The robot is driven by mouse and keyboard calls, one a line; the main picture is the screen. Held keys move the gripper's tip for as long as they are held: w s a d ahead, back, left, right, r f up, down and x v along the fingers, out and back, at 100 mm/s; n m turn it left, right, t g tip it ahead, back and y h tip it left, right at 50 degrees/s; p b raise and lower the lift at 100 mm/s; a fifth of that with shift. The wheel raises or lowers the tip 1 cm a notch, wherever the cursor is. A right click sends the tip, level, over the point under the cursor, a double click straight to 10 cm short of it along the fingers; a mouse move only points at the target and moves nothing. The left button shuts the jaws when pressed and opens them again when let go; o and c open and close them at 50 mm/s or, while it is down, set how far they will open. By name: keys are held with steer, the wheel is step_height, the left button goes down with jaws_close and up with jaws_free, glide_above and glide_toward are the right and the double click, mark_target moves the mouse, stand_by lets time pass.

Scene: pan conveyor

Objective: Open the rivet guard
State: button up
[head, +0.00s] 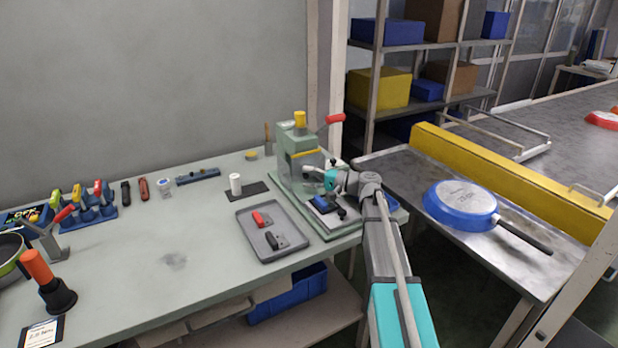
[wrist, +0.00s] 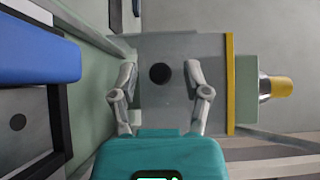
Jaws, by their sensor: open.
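The rivet guard is a grey panel with a yellow edge strip, upright at the front of the green rivet press (head: 299,128). In the head view the guard (head: 305,154) is partly hidden by my arm. In the wrist view the guard (wrist: 180,110) fills the middle, with a round black knob (wrist: 160,73) on its face. My gripper (wrist: 160,80) is open, one finger on each side of the knob, with visible gaps to it. In the head view my gripper (head: 318,172) is close in front of the guard. Contact with the panel cannot be told.
A grey tray (head: 243,221) with red and black parts lies left of the press. A white cylinder (head: 235,183) stands behind it. A blue pan (head: 461,200) lies on the metal table at right. A blue piece (wrist: 40,50) is close by on the left in the wrist view.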

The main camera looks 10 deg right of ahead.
steer(key=shift+c, duration=0.2)
jaws_close()
steer(key=shift+w, duration=0.1)
steer(key=shift+a, duration=0.1)
stand_by(0.4)
